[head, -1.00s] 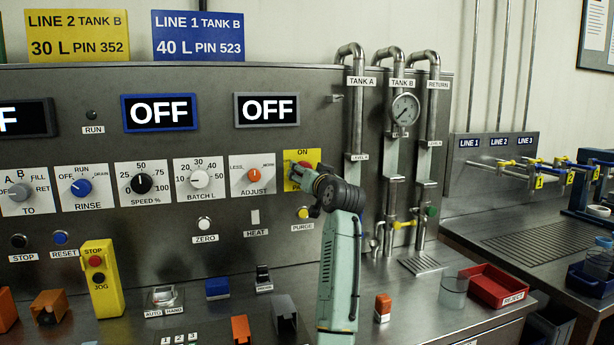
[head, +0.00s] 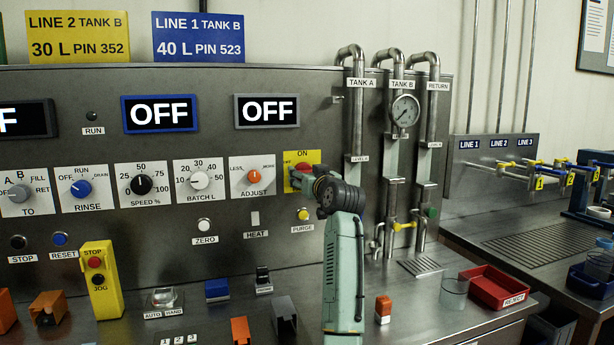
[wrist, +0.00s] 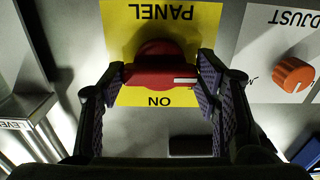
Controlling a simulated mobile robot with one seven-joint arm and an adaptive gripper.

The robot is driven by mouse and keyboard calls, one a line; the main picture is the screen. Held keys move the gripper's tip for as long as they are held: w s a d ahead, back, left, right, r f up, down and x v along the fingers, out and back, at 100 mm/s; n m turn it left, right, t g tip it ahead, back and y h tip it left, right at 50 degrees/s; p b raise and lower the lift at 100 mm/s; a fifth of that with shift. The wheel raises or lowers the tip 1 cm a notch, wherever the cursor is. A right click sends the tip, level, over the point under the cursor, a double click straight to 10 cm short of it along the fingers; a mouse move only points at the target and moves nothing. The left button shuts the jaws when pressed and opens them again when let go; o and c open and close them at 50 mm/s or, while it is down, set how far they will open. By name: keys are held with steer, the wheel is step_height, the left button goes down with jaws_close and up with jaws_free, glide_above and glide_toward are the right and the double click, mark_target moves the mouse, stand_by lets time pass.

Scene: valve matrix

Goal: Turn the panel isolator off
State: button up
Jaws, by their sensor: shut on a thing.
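The panel isolator is a red rotary handle (wrist: 160,68) on a yellow plate (wrist: 118,18) marked PANEL and ON, upside down in the wrist view. In that view the handle bar lies crosswise, its white mark at the right end, away from the ON word. My gripper (wrist: 160,78) is shut on the handle, one finger at each end of the bar. In the head view my gripper (head: 299,179) covers much of the handle and the lower part of the yellow plate (head: 312,157).
The ADJUST dial (head: 254,177) sits just left of the isolator. The yellow PURGE button (head: 303,214) is below it. Steel pipes with a gauge (head: 404,110) stand to the right. Two nearby displays (head: 267,110) read OFF.

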steer(key=o, duration=1.1)
steer(key=shift+o, duration=0.2)
steer(key=v, duration=1.2)
